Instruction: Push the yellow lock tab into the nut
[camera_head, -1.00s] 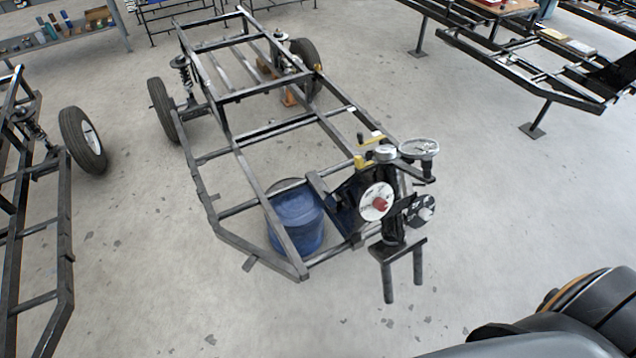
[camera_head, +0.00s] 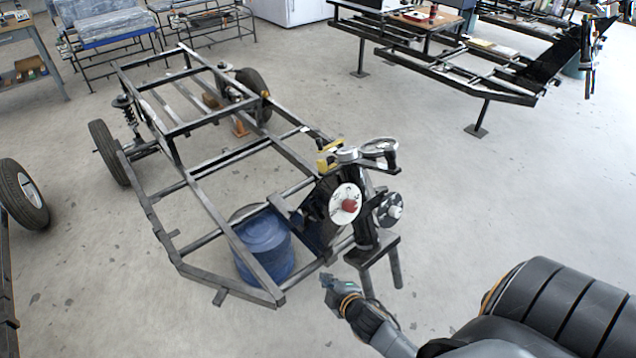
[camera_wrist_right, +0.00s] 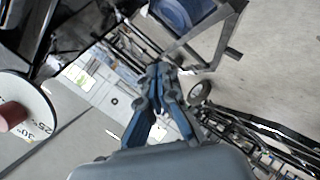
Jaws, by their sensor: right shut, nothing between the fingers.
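A small yellow part (camera_head: 326,162) shows at the top of the black stand at the front of the chassis frame. I cannot tell whether it is the lock tab. The nut is too small to make out. My right gripper (camera_head: 327,281) is low in front of the stand, left of its legs and apart from the yellow part. In the right wrist view its blue fingers (camera_wrist_right: 162,72) are shut with nothing between them. My left gripper is not in view.
The stand carries a white dial (camera_head: 341,196) with a red knob, also in the right wrist view (camera_wrist_right: 24,88), and a handwheel (camera_head: 379,147). A blue barrel (camera_head: 265,246) stands inside the chassis frame (camera_head: 205,214). Bare floor (camera_head: 480,190) lies to the right.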

